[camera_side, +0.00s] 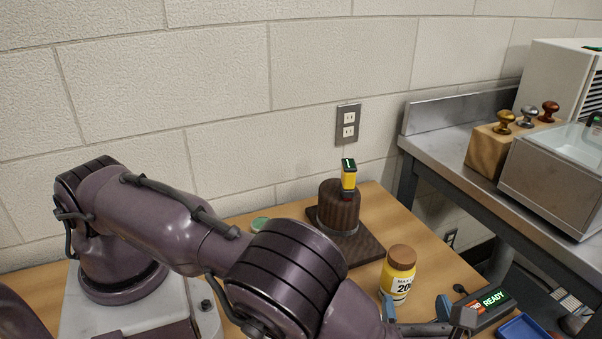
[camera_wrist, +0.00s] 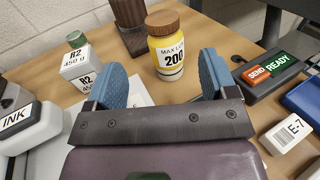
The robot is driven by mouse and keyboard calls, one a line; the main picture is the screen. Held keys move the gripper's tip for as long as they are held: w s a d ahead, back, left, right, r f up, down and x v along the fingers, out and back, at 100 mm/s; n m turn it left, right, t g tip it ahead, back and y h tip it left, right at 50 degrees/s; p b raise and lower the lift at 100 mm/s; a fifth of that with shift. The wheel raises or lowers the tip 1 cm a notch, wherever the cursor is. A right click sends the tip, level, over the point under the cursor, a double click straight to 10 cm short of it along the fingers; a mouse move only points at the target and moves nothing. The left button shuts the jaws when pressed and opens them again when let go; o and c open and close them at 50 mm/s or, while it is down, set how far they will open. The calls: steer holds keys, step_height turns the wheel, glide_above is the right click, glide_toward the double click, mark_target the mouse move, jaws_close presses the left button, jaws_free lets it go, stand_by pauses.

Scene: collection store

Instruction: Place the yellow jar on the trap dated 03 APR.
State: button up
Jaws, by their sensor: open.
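The yellow jar (camera_side: 398,276) stands upright on the wooden table, with a brown lid and a white label reading 200. In the wrist view the jar (camera_wrist: 167,59) stands ahead of my gripper (camera_wrist: 160,72), in line with the gap between its two blue fingers. My gripper (camera_side: 415,309) is open and empty, low in front of the jar in the side view. I cannot tell whether the fingers reach alongside the jar. No trap with a readable 03 APR date shows in either view. My arm hides much of the table in the side view.
A white R2 450 g container (camera_wrist: 82,68) and an INK block (camera_wrist: 28,127) are at left. A SEND/READY device (camera_wrist: 270,72), an E-7 box (camera_wrist: 291,134) and a blue tray (camera_side: 522,327) are at right. A brown cylinder (camera_side: 339,205) stands behind the jar.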

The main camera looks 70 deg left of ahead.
steer(key=s+a+r+n+g+h, duration=0.2)
steer(key=a+r+n+g+h, duration=0.2)
steer(key=a+r+n, duration=0.3)
steer(key=s+a+r+n+g+h, duration=0.2)
steer(key=a+r+n+g+h, duration=0.25)
steer(key=a+r, duration=0.4)
steer(key=s+a+r+n+t+h, duration=0.2)
steer(key=s+r+n+t+h, duration=0.1)
steer(key=s+r+n, duration=0.2)
steer(key=s+a+r+n+t+h, duration=0.2)
steer(key=s+r+n+t+h, duration=0.1)
steer(key=s, duration=0.7)
step_height(320, 180, up, 2)
steer(key=n+h, duration=0.1)
steer(key=n, duration=0.2)
steer(key=shift+n, duration=0.35)
